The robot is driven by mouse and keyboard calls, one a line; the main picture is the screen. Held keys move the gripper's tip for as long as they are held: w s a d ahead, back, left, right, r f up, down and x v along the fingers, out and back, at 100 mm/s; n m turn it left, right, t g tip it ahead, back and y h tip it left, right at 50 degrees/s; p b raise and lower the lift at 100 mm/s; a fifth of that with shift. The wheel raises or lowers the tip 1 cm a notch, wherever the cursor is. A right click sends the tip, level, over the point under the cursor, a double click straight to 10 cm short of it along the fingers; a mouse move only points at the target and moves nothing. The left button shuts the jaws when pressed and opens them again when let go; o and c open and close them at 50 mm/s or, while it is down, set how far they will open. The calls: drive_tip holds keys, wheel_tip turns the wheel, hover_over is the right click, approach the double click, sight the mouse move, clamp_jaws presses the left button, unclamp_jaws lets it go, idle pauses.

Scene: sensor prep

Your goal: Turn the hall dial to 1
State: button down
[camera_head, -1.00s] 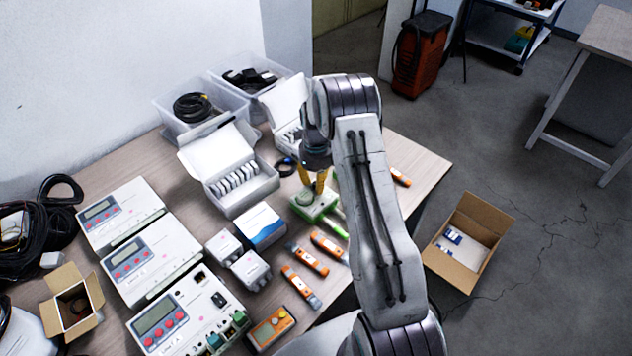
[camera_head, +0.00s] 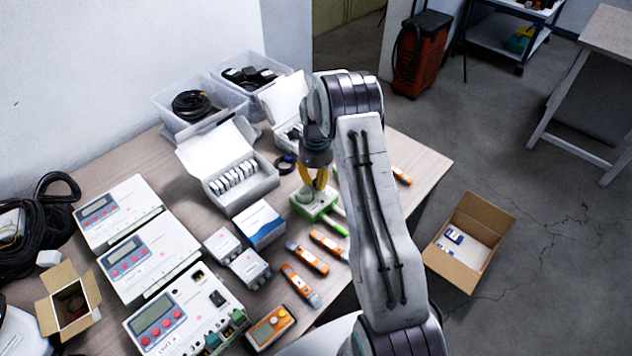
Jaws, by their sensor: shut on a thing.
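A small green and white device (camera_head: 303,207) stands on the table, left of my arm. A round grey-green knob (camera_head: 304,194) sits on its top; I take it for the dial, but its marks are too small to read. My gripper (camera_head: 313,186) has yellow fingers and points down onto the knob. Its fingers are shut on the knob, and they partly cover it. Which number the dial points to cannot be seen.
Orange-grey handheld tools (camera_head: 307,258) lie in front of the device. A white open carton (camera_head: 230,180) stands to its left, and grey boxes (camera_head: 250,268) and white controller units (camera_head: 150,258) fill the left side. A cardboard box (camera_head: 468,245) stands beyond the table's right edge.

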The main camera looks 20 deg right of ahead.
sight(316, 180)
drive_tip(key=shift+f+n+b, duration=0.15)
drive_tip(key=shift+n+b, duration=0.45)
drive_tip(key=shift+n, duration=1)
drive_tip(key=c, duration=1.1)
unclamp_jaws()
wheel_tip(316, 180, up, 12)
drive_tip(key=shift+r, duration=0.1)
